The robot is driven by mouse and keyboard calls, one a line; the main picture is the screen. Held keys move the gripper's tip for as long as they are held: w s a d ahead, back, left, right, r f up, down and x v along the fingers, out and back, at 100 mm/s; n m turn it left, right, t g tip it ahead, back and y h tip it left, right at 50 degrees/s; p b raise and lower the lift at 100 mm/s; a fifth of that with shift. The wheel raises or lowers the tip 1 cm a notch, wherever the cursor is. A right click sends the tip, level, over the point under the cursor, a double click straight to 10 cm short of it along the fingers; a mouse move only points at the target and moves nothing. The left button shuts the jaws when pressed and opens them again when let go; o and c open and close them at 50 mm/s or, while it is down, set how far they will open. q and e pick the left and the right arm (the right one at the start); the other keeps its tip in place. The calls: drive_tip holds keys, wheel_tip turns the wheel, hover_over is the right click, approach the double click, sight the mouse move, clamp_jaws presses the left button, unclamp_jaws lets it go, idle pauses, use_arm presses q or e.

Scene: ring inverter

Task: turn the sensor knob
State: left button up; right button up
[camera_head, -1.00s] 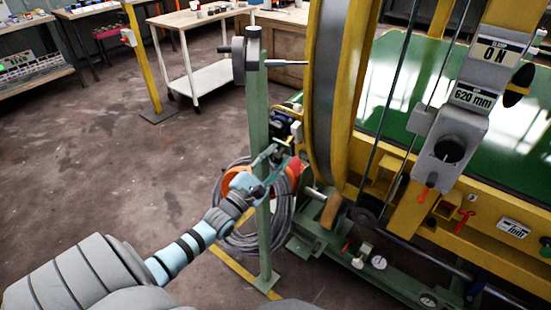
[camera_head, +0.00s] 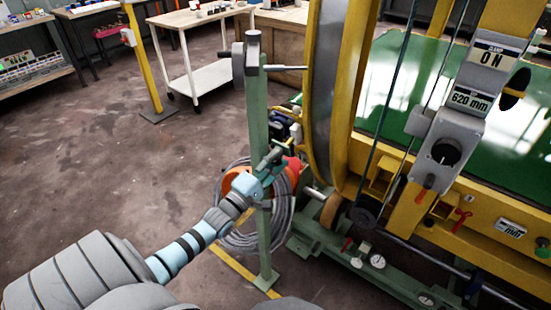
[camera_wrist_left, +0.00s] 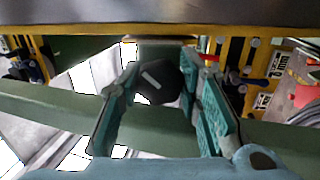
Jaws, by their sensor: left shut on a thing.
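The sensor knob (camera_wrist_left: 158,82) is a dark, faceted knob with a pale pointer line across its face. In the left wrist view it sits between the two teal fingers of my left gripper (camera_wrist_left: 165,103), which is shut on it. The pointer line runs diagonally, from upper left to lower right. In the head view my left gripper (camera_head: 268,166) is at the green post (camera_head: 257,115), about halfway up, and hides the knob. My right gripper is not in view.
A large yellow-and-grey ring machine (camera_head: 334,90) stands right of the post. A coil of grey cable (camera_head: 235,238) hangs behind the post. A grey control box (camera_head: 449,150) is at the right. A white cart (camera_head: 210,85) stands behind. The floor at left is clear.

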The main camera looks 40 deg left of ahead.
use_arm(q)
drive_tip(key=shift+m+p, duration=0.35)
drive_tip(key=shift+m, duration=0.75)
drive_tip(key=o, duration=0.9)
drive_tip(key=shift+s, duration=0.1)
drive_tip(key=v, duration=1.2)
drive_tip(key=shift+m, duration=0.3)
